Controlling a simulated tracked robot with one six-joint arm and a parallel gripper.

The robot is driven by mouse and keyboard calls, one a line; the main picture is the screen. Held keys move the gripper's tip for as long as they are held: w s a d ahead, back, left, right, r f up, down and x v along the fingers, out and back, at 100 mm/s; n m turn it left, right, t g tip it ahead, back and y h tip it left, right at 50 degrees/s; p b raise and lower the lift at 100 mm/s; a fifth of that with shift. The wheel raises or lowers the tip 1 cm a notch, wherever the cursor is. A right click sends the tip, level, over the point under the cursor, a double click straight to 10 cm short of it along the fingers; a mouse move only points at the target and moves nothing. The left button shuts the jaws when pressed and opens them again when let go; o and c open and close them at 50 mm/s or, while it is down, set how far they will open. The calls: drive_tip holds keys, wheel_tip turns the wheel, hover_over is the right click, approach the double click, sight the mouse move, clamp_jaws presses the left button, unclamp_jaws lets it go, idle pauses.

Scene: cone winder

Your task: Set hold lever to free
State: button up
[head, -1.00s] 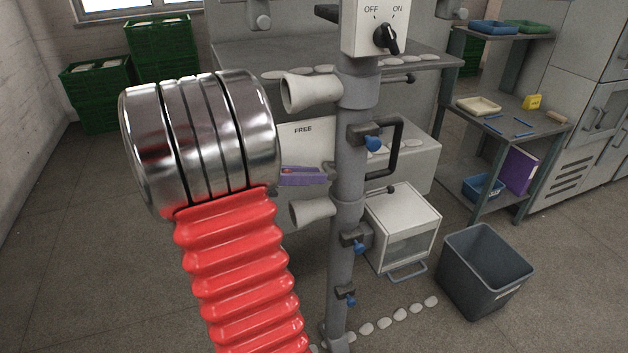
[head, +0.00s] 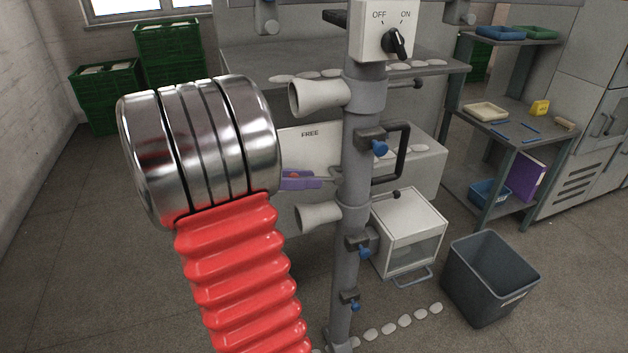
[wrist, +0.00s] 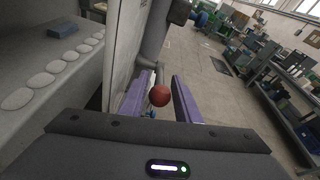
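The hold lever's red ball knob (wrist: 160,95) is between the two purple fingers of my gripper (wrist: 163,92) in the wrist view. The fingers stand apart, one on each side of the knob; whether either touches it is not clear. In the head view the knob (head: 293,175) is a small red spot by the purple fingers (head: 302,180), just left of the grey post. The lever's grey rod (wrist: 157,70) runs away beyond the knob. A white plate (head: 292,145) marked FREE is above the fingers. Its left part is hidden behind my arm.
The grey post (head: 357,175) carries pale cones (head: 318,97), blue-knobbed clamps (head: 378,148) and an OFF/ON switch box (head: 385,30). A white box (head: 405,225) and a grey bin (head: 490,275) stand to the right. Open floor lies right of the fingers in the wrist view.

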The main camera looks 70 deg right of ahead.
drive_tip(key=v, duration=1)
drive_tip(key=shift+w+a, duration=0.25)
drive_tip(key=shift+w, duration=0.05)
drive_tip(key=shift+a, duration=0.1)
drive_tip(key=w+a+f+m+t+y, duration=0.1)
drive_tip(key=a+m+t+y, duration=0.3)
drive_tip(key=a, duration=1.5)
drive_tip(key=w+a+f+m+t+y, duration=0.2)
drive_tip(key=a+m+t+y, duration=0.3)
drive_tip(key=a+t, duration=0.8)
drive_tip(key=a+m, duration=0.1)
drive_tip(key=a, duration=0.6)
drive_tip(key=shift+f+y, duration=0.3)
drive_tip(key=shift+d, duration=0.15)
drive_tip(key=shift+d, duration=0.15)
